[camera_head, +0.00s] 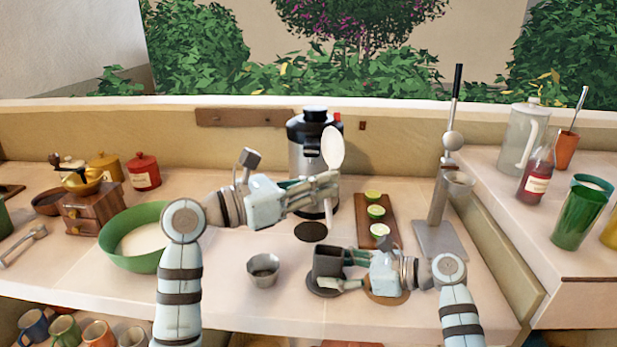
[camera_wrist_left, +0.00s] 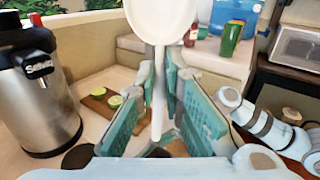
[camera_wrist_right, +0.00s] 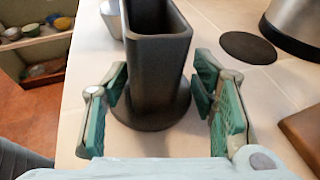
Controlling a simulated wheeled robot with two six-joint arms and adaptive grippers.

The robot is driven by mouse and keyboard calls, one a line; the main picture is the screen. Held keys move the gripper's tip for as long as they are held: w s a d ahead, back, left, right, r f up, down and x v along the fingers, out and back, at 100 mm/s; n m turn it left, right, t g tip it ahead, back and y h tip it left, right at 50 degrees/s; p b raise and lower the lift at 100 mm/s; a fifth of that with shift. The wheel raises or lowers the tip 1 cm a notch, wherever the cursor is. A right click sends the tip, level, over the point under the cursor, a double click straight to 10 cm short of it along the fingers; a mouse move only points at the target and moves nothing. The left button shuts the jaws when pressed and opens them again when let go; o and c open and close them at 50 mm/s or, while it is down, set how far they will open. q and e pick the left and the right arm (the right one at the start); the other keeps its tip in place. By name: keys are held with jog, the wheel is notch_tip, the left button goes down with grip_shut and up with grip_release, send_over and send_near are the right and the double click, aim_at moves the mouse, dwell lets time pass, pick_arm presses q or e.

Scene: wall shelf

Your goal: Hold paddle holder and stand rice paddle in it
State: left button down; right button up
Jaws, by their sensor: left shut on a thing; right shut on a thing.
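The white rice paddle (camera_head: 333,148) is upright, its broad head up, in my left gripper (camera_head: 328,186). In the left wrist view the paddle (camera_wrist_left: 160,20) has its handle between the two fingers. The dark grey paddle holder (camera_head: 326,261) stands upright on the counter, below the paddle and slightly to its left in the head view. My right gripper (camera_head: 342,271) is shut on the holder from the right. In the right wrist view the holder (camera_wrist_right: 157,60) shows its open rectangular top, empty as far as visible, and its round base. The paddle is above and apart from the holder.
A metal cup (camera_head: 263,271) stands left of the holder. A black disc (camera_head: 311,232) lies behind it, near the silver machine (camera_head: 303,160). A board (camera_head: 362,228) with limes and a lever press (camera_head: 438,238) are to the right. A green bowl (camera_head: 118,250) is at left.

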pick_arm(q)
jog(key=shift+f, duration=4.95)
pick_arm(e)
jog(key=shift+f, duration=0.1)
pick_arm(q)
jog(key=c, duration=1.6)
grip_release()
jog(key=shift+c, duration=0.2)
jog(key=v, duration=1.2)
